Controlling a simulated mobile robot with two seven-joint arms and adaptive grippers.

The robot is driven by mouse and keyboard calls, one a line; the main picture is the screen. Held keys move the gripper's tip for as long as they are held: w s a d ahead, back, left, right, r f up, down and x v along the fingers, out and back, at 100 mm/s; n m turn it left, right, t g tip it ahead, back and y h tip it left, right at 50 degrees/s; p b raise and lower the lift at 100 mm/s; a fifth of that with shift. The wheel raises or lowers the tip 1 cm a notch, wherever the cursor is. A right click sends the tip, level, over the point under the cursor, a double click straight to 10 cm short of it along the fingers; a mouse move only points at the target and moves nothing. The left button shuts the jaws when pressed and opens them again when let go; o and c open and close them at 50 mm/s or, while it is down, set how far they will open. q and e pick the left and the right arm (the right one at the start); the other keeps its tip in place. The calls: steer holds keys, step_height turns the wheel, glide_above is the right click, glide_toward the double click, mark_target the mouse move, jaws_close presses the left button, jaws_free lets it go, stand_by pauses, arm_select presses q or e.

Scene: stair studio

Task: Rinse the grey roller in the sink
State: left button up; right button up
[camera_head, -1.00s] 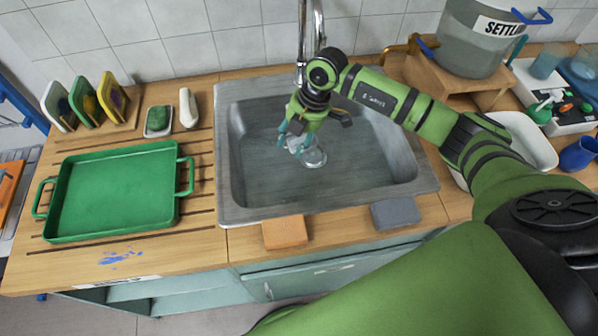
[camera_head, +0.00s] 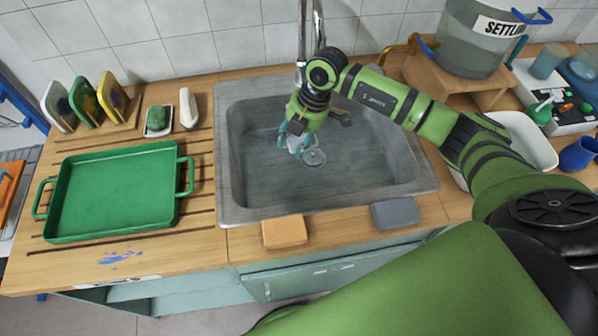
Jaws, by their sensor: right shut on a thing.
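My right gripper (camera_head: 295,150) reaches down into the grey sink (camera_head: 228,205), under the tap (camera_head: 304,30), with its teal fingertips pointing down. It is shut on a small pale grey thing (camera_head: 294,143), which looks like the grey roller; the fingers hide most of it. The held thing is just left of the round drain (camera_head: 315,157). I cannot tell whether it touches the sink floor or whether water is running. My left gripper is not in view.
A green tray (camera_head: 115,190) lies on the drainboard left of the sink. An orange sponge (camera_head: 284,232) and a grey block (camera_head: 396,213) lie on the front edge. A white basin (camera_head: 525,135) and a settling tank (camera_head: 465,45) stand right. The sink's left half is clear.

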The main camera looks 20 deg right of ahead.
steer(key=shift+r, duration=0.1)
step_height(320, 180, up, 4)
steer(key=p, duration=0.3)
steer(key=shift+p, duration=0.3)
stand_by(0.5)
